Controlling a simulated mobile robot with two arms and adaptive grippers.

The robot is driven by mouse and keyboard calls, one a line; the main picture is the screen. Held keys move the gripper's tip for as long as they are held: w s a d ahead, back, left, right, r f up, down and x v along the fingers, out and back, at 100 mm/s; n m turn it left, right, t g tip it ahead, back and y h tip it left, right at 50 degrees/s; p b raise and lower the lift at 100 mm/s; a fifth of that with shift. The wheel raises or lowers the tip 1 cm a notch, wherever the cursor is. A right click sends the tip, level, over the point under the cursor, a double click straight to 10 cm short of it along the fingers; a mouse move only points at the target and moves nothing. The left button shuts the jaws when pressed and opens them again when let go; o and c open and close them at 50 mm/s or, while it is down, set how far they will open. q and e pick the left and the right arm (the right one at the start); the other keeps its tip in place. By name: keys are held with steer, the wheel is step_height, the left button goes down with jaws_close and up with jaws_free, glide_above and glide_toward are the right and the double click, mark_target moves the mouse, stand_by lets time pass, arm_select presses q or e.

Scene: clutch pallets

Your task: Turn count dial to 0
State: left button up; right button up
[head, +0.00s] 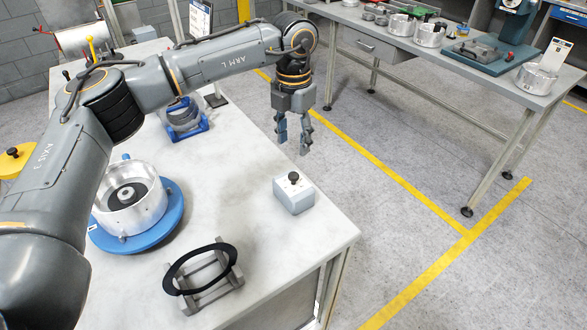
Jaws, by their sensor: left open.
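A small pale grey box (293,198) stands near the right edge of the light table. A black knob (293,177) sticks up from its top; it looks like the count dial. Its markings are too small to read, so I cannot tell where it points. My left gripper (292,146) hangs above and behind the box, fingers pointing down. It is open, empty and apart from the knob. My right gripper is not in view.
A metal housing (128,203) sits on a blue round base (150,232) at left. A black ring (199,268) leans on a grey stand (217,293) at the front. A blue fixture (184,119) stands at the back. The table around the box is clear.

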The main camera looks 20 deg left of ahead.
mark_target(294, 175)
arm_select(q)
step_height(294, 175, down, 9)
steer(key=shift+f+p, duration=0.1)
steer(key=shift+p, duration=0.95)
steer(key=shift+f, duration=0.35)
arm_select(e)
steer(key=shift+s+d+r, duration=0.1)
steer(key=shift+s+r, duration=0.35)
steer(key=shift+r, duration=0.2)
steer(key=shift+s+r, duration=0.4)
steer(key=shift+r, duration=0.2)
arm_select(q)
steer(key=shift+c, duration=0.2)
jaws_close()
